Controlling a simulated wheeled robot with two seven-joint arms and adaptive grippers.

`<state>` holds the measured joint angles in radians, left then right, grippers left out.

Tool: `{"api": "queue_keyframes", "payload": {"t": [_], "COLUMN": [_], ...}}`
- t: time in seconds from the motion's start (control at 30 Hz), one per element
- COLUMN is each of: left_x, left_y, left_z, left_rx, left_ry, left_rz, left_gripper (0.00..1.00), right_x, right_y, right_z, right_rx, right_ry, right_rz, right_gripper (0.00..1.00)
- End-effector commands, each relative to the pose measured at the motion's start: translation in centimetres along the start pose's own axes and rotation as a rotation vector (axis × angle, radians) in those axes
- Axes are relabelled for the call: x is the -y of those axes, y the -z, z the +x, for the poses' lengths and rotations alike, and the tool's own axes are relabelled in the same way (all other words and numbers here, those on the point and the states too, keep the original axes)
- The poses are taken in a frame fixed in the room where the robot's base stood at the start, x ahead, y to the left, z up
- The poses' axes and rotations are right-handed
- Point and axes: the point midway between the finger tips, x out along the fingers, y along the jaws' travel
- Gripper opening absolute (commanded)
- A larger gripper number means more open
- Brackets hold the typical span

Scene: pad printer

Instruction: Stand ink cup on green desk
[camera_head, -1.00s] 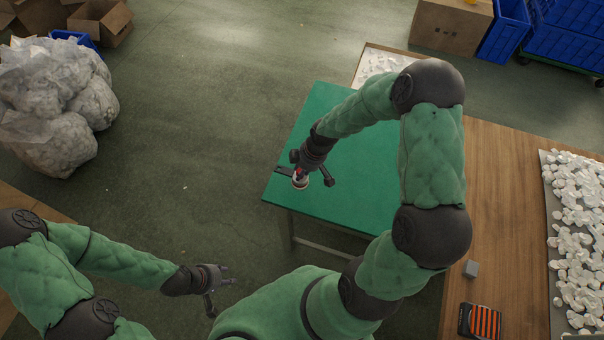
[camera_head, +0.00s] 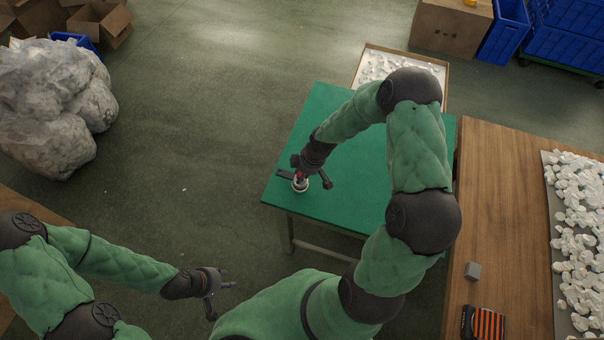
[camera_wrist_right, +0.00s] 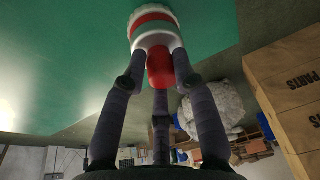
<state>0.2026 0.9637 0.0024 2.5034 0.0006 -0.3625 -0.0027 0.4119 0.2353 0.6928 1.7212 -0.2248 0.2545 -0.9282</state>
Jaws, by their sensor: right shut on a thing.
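The ink cup (camera_head: 300,184) is a short white cup with a red band. It is at the near left corner of the green desk (camera_head: 346,190). In the right wrist view, the ink cup (camera_wrist_right: 152,28) has its white rim against the green surface; I cannot tell whether it touches. My right gripper (camera_head: 305,178) is shut on its red knob, and the fingers also show in the right wrist view (camera_wrist_right: 158,68). My left gripper (camera_head: 224,293) is open and empty, low and to the left of the desk.
Another box of white pieces (camera_head: 400,66) is behind the desk. The desk's middle is clear beneath my arm.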

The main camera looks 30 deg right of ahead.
Motion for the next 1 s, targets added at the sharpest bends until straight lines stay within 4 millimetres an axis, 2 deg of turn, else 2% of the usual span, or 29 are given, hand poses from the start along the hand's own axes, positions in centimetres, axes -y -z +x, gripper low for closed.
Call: {"api": "queue_keyframes", "payload": {"t": [0.47, 0.5, 0.57, 1.0], "left_x": [0.3, 0.3, 0.3, 0.2], "left_y": [0.0, 0.0, 0.0, 0.0], "left_z": [0.8, 0.8, 0.8, 0.6], "left_rx": [0.0, 0.0, 0.0, 0.0], "left_ry": [0.0, 0.0, 0.0, 0.0], "left_rz": [0.0, 0.0, 0.0, 0.0], "left_gripper": [0.4, 0.4, 0.4, 0.4], "right_x": [0.2, 0.3, 0.3, 0.2], "right_y": [-0.5, -0.5, -0.6, -0.3], "right_z": [1.3, 1.3, 1.4, 0.9], "right_rx": [0.003, 0.004, 0.005, 0.003], "right_ry": [0.005, 0.007, 0.009, 0.005], "right_rz": [0.0, 0.0, 0.0, 0.0], "right_gripper": [0.0, 0.38, 0.53, 0.53]}}
